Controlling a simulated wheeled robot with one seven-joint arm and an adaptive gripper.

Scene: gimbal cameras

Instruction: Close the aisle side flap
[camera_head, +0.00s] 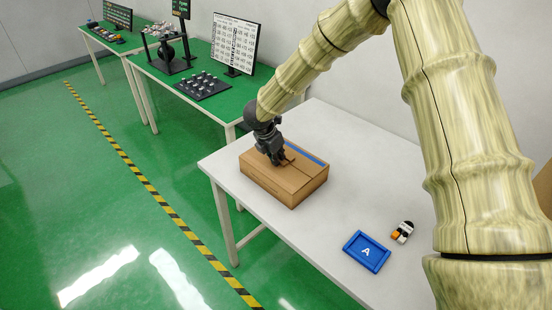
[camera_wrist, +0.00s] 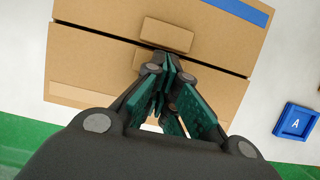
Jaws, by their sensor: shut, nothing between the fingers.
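A brown cardboard box (camera_head: 290,192) sits on the white table. Its two top flaps look flat, with a dark narrow seam between them. The flap on the aisle side (camera_wrist: 85,70) is the lower one in the wrist view, toward the green floor. The other flap (camera_wrist: 100,17) carries a raised cardboard tab (camera_wrist: 167,35) and a blue strip (camera_wrist: 235,10). My gripper (camera_head: 278,160) is shut and empty, pointing down at the box top near the seam. It also shows in the wrist view (camera_wrist: 166,68), covering part of the aisle-side flap. I cannot tell whether the fingertips touch the cardboard.
A blue tray marked A (camera_head: 352,258) and a small white, orange and black object (camera_head: 403,232) lie right of the box on the table (camera_head: 330,228). Green-topped benches with equipment (camera_head: 203,85) stand behind. A yellow-black floor stripe (camera_head: 150,187) runs along the aisle.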

